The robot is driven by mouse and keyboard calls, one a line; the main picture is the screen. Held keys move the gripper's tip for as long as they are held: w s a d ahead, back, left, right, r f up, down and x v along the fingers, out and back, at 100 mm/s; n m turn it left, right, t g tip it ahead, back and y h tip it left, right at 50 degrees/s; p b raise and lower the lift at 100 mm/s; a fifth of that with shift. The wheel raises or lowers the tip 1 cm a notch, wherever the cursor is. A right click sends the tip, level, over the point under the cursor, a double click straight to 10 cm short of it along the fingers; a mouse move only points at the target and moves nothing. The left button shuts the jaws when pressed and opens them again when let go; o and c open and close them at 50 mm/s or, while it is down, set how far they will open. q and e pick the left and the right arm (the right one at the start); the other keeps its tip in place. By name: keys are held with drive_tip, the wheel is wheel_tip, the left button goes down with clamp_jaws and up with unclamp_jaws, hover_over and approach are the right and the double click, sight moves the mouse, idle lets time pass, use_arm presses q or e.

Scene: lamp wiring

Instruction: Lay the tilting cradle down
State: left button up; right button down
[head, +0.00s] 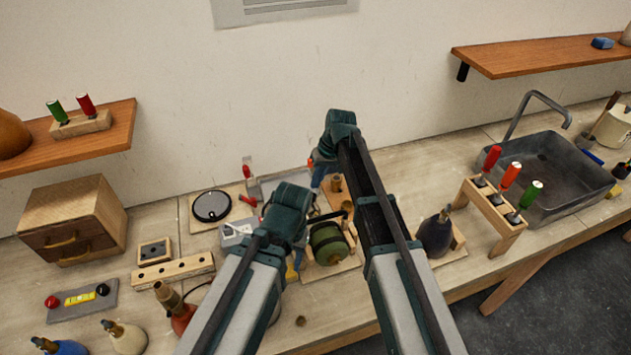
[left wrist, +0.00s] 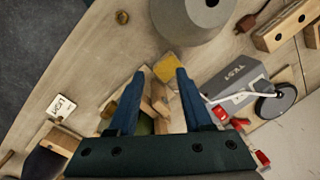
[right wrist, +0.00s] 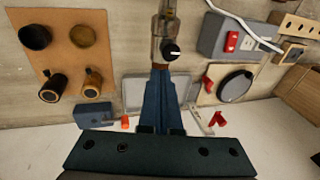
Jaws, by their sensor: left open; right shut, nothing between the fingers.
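The cradle appears to be the wooden stand (head: 332,270) holding a round green lamp body (head: 328,244) between my two arms in the head view. My forearms hide parts of it, and I cannot tell its tilt. In the left wrist view, wooden pieces (left wrist: 156,103) and a bit of green (left wrist: 143,126) show between the fingers of my left gripper (left wrist: 160,75), which is open. I cannot tell whether the fingers touch the wood. My right gripper (right wrist: 160,75) is shut and empty, pointing toward the wall side of the bench, beyond the stand in the head view.
A grey cone-shaped base (left wrist: 195,25) and a yellow block (left wrist: 168,63) lie near the left gripper. A screwdriver rack (head: 490,205) stands right.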

use_arm(q)
wheel_tip(320, 180, up, 10)
drive_tip(key=p, duration=0.8)
drive_tip(key=shift+f, duration=0.25)
use_arm(e)
drive_tip(key=w+v, duration=0.1)
drive_tip(key=v, duration=0.8)
drive_tip(key=shift+w+r, duration=0.15)
drive_tip(key=shift+r, duration=0.25)
